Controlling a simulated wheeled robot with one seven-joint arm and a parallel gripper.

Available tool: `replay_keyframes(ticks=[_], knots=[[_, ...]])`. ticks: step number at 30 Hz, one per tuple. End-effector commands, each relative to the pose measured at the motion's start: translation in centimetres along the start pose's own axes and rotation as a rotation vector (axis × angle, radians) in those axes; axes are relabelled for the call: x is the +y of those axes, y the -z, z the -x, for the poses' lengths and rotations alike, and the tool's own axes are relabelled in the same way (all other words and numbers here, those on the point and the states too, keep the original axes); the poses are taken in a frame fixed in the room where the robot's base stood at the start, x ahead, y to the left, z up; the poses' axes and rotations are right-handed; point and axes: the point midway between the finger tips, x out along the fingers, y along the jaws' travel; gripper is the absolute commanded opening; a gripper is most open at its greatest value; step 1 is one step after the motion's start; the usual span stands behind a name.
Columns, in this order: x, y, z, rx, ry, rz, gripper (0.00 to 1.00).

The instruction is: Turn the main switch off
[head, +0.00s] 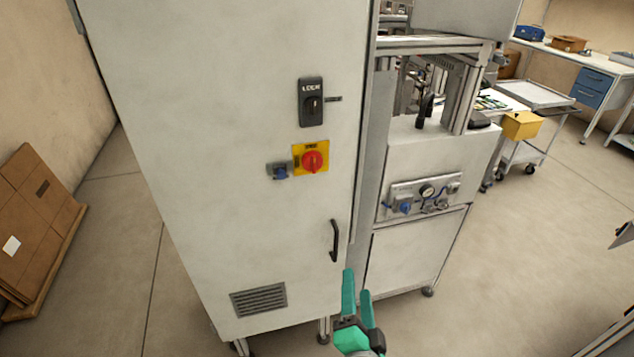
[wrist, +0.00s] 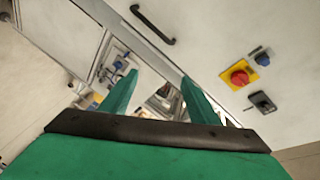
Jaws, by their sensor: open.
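The main switch (head: 313,161) is a red rotary knob on a yellow square plate, on the white cabinet door (head: 230,110). The same red knob shows at the right of the wrist view (wrist: 238,75). My gripper (head: 356,280) has teal fingers and is open and empty. In the head view it is below and right of the switch, near the cabinet's lower right edge. In the wrist view the fingers (wrist: 160,92) point up the picture, apart from the switch, which lies to their right. Nothing hides the knob in either view.
A blue padlock-like part (head: 280,171) sits left of the switch. A dark lock handle (head: 311,102) is above it, and a black door handle (head: 335,241) below. A machine with a gauge panel (head: 425,196) adjoins on the right. Cardboard (head: 35,230) stands left.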

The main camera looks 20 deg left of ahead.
Motion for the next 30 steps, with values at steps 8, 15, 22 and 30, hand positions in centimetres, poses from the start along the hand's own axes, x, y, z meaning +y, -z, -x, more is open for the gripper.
replay_keyframes(ticks=[8,15,22,30], knots=[[-9.5,3.0,-4.0,-0.100,0.118,-0.180,0.55],[-17.0,4.9,-5.1,-0.204,0.187,-0.288,0.55],[-20.6,5.5,-4.9,-0.262,0.211,-0.331,0.55],[-21.6,5.2,-6.5,-0.275,0.213,-0.340,0.55]])
